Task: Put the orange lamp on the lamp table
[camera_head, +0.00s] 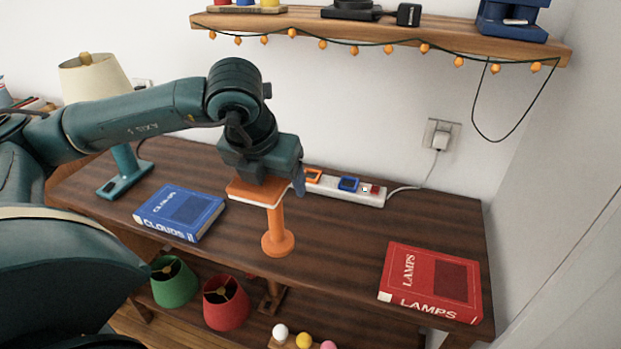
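An orange lamp-like piece stands on the dark wooden table. It has a round orange foot (278,243), an upright stem and a square orange top with a white edge (252,194). No shade shows on it. My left arm reaches in from the left, and my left gripper (270,178) is right over the square top. One finger shows beside the top's right edge; the other is hidden, so I cannot tell whether it grips. The wooden table (340,238) has a lower shelf. My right gripper is not in view.
A teal lamp (123,172) with a cream shade stands left. A blue book (180,212), a red "LAMPS" book (430,281) and a power strip (345,188) lie on the table. Below are green (174,282) and red (226,303) shades. A wall shelf (440,38) hangs above.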

